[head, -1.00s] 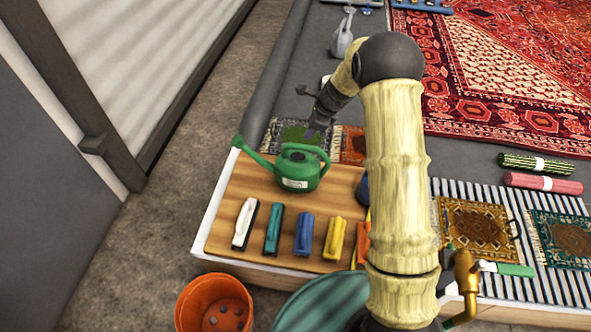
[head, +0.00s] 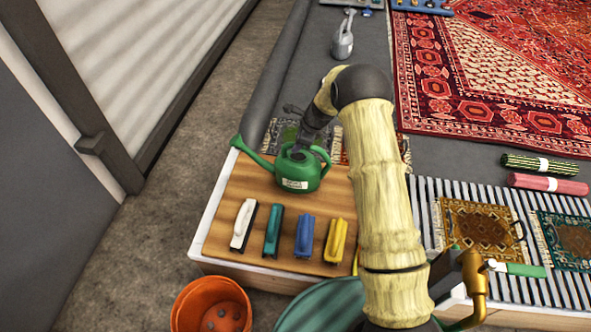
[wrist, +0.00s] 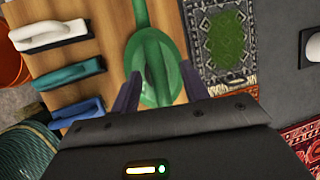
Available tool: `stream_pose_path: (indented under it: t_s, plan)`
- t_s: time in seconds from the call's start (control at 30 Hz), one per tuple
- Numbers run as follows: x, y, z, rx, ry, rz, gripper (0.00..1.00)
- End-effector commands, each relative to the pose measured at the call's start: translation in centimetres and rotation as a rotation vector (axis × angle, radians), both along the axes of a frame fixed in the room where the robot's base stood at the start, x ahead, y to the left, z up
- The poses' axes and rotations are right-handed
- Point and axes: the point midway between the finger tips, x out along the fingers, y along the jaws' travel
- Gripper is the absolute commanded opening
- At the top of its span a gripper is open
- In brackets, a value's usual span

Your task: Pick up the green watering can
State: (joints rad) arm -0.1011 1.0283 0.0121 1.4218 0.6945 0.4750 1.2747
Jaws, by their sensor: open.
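The green watering can (head: 298,176) stands upright on a wooden board (head: 232,194), with its spout pointing left and a white label on its front. My gripper (head: 301,150) is at the top of the can in the head view. In the wrist view, the open fingers of my gripper (wrist: 160,92) lie on either side of the green watering can (wrist: 152,55). I cannot tell whether either finger touches it. My arm does not cover the can's front, but the gripper hides part of its top and handle.
White (head: 243,224), teal (head: 272,231), blue (head: 305,236) and yellow (head: 336,240) brushes line the board's front. An orange pot (head: 212,305) stands below it. Small rugs lie to the right.

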Motion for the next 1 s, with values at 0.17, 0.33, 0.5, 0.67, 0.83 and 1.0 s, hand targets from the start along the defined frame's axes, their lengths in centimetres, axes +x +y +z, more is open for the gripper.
stream_pose_path:
  t_s: [0.17, 0.33, 0.5, 0.67, 0.83, 1.0]
  plan:
    - [0.2, 0.6, -1.7, 0.000, 0.002, 0.002, 0.45]
    - [0.7, 1.4, -4.0, -0.001, 0.001, 0.000, 0.45]
    - [1.1, 1.9, -4.8, 0.000, 0.000, 0.000, 0.45]
    - [1.1, 1.8, -4.7, 0.000, 0.000, 0.000, 0.45]
    - [1.0, 1.8, -4.7, 0.000, 0.001, 0.000, 0.45]
    - [1.1, 1.8, -4.7, 0.000, 0.000, 0.000, 0.43]
